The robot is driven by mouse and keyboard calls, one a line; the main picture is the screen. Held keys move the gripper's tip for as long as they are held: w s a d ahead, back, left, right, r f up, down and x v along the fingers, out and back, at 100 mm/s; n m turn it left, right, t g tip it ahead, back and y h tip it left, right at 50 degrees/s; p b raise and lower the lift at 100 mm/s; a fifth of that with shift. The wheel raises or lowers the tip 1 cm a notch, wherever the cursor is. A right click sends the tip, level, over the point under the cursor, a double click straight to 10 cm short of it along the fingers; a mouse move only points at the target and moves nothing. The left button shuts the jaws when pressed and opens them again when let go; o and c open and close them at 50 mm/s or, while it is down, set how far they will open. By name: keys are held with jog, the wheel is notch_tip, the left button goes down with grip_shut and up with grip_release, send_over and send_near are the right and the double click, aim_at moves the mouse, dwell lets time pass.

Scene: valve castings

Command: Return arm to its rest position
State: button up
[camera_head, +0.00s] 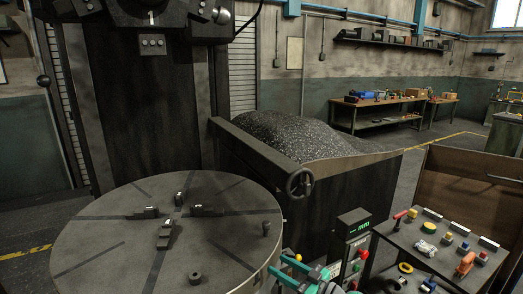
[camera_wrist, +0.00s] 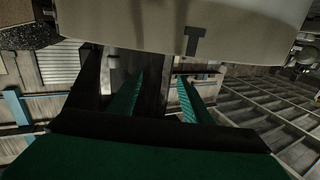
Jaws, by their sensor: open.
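My gripper (camera_head: 282,268) shows at the bottom centre of the head view, its teal fingers close to the right-hand rim of the round slotted machine table (camera_head: 110,235). In the wrist view my gripper (camera_wrist: 160,95) has its two teal fingers apart, with nothing between them. The side of the round table (camera_wrist: 130,22) fills the top of the wrist view, with a T-shaped slot end in it. I cannot tell the exact gap between fingers and rim. Most of my arm is outside the head view.
Dark clamp blocks (camera_head: 166,233) stand on the round table. A chip bin (camera_head: 340,190) with a handwheel (camera_head: 299,183) is behind. A control box (camera_head: 352,235) with a green display and a tool cart (camera_head: 410,262) with several small items are right of my gripper.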

jog(key=s+a+f+m+h, duration=0.2)
jog(key=s+f, duration=0.1)
jog(key=f, duration=0.4)
jog(key=s+a+f+m+t+h, duration=0.1)
jog(key=s+f+m+h, duration=0.15)
jog(key=f, duration=0.35)
jog(key=s+a+f+m+h, duration=0.1)
jog(key=s+a+f+m, duration=0.15)
jog(key=f, duration=0.45)
jog(key=s+f+m+h, duration=0.1)
jog(key=s+f+h, duration=0.1)
jog(key=s+f, duration=0.5)
jog(key=s+f+m+h, duration=0.2)
jog(key=s+f+h, duration=0.1)
jog(key=s, duration=0.7)
jog(key=s+r+h, duration=0.2)
jog(key=s+r, duration=0.1)
jog(key=s, duration=0.7)
jog(key=s+r+h, duration=0.1)
jog(key=s+r, duration=0.2)
jog(key=s, duration=0.6)
jog(key=s+a+r+t, duration=0.1)
jog(key=s+r+t, duration=0.2)
jog(key=s+r, duration=0.8)
notch_tip(320, 180, up, 5)
jog(key=shift+s+a+f, duration=0.2)
jog(key=shift+s+a, duration=0.1)
jog(key=shift+s, duration=0.05)
jog(key=shift+w, duration=0.15)
